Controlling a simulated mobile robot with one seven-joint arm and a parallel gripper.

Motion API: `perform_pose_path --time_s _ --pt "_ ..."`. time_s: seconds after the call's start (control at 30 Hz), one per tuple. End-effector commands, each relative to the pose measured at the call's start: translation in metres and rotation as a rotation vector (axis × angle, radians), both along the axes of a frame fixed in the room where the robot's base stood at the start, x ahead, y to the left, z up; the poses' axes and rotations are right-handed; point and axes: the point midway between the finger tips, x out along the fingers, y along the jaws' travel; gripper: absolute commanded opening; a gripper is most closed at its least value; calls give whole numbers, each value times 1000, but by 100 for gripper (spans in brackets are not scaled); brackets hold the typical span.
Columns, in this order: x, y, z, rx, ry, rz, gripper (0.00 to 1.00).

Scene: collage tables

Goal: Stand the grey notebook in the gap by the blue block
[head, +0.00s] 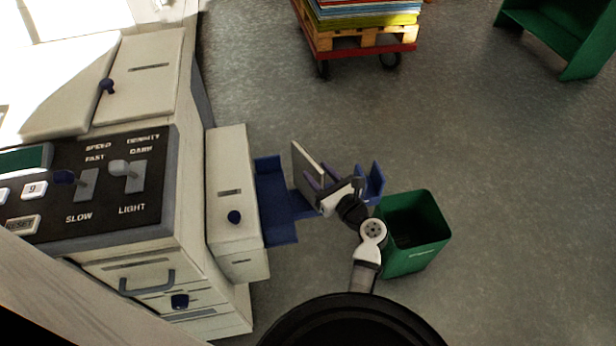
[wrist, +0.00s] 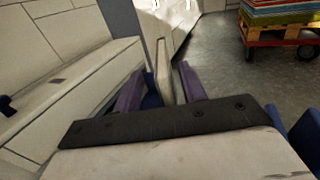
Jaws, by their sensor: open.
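A thin grey-beige panel (head: 306,162), which looks like the notebook, stands upright over a blue tray-like shelf (head: 282,212) on the side of the white machine. My gripper (head: 318,177) is open, with its purple fingers close to the panel. In the wrist view the panel (wrist: 163,66) shows edge-on between the open fingers (wrist: 162,82), seemingly clear of both. A blue upright piece (head: 376,181) stands at the shelf's right end, behind my gripper. I cannot tell whether it is the blue block. The gap and the panel's lower edge are partly hidden.
The white machine (head: 228,165), with its dark control panel (head: 100,190), fills the left. A green bin (head: 425,245) stands right of my arm. A red trolley (head: 360,54) with a stacked pallet is at the back, and a green stand (head: 560,35) far right. Floor between is clear.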

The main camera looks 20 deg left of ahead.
Motion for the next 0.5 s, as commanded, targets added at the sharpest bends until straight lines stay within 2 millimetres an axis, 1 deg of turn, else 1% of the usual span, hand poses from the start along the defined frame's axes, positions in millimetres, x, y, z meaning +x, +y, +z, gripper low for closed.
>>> perform_pose_path --time_s 0.03,0.13,0.23,0.33,0.5 --pt "6 6 4 1 -2 2 41" --pt "17 18 5 1 -2 3 41" --pt "25 28 4 2 -1 2 41" --pt "28 34 3 1 -1 1 41" --pt "29 35 2 0 -1 -1 41"
